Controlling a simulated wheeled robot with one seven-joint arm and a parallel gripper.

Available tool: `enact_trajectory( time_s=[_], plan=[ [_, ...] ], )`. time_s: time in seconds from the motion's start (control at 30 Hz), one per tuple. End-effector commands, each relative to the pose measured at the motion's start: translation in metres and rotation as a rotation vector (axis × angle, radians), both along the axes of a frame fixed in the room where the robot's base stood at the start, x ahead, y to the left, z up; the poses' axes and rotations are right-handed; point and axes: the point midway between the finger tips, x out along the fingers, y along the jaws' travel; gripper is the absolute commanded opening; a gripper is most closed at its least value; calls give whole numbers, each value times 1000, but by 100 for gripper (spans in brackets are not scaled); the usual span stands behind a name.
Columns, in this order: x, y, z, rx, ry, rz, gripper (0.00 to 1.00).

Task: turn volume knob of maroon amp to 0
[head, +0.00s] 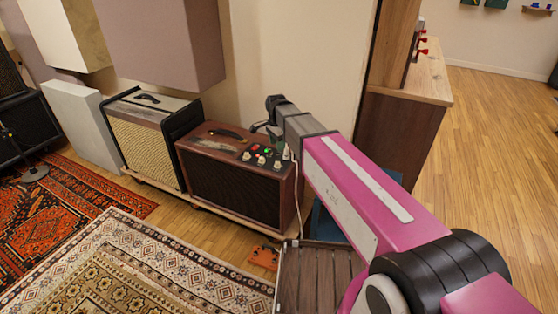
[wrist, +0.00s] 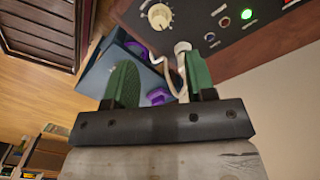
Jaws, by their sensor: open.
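The maroon amp (head: 230,187) sits on a low wooden platform, with a row of cream knobs (head: 261,160) and a green light on its dark top panel. In the wrist view one cream knob (wrist: 160,15) shows at the top edge, beside small switches and a lit green light (wrist: 247,14). Which knob is the volume cannot be read. My gripper (wrist: 160,72) is open, its two green fingers apart and clear of the knob, which lies beyond the fingertips. In the head view my arm's end is just above and behind the amp's right side; the fingertips are hard to make out there.
A white plug and cable (wrist: 182,55) show near the right finger. A cream-fronted amp (head: 138,143) stands left of the maroon amp. A wooden cabinet (head: 400,135) stands behind my arm. A slatted dark box (head: 318,275) stands at the front. Patterned rugs cover the floor at left.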

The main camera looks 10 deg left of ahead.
Motion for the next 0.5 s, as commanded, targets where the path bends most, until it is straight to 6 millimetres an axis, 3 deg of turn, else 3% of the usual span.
enact_trajectory(
  time_s=[0.5],
  plan=[
    [-1, -2, -80, -1, 1, 2, 50]
  ],
)
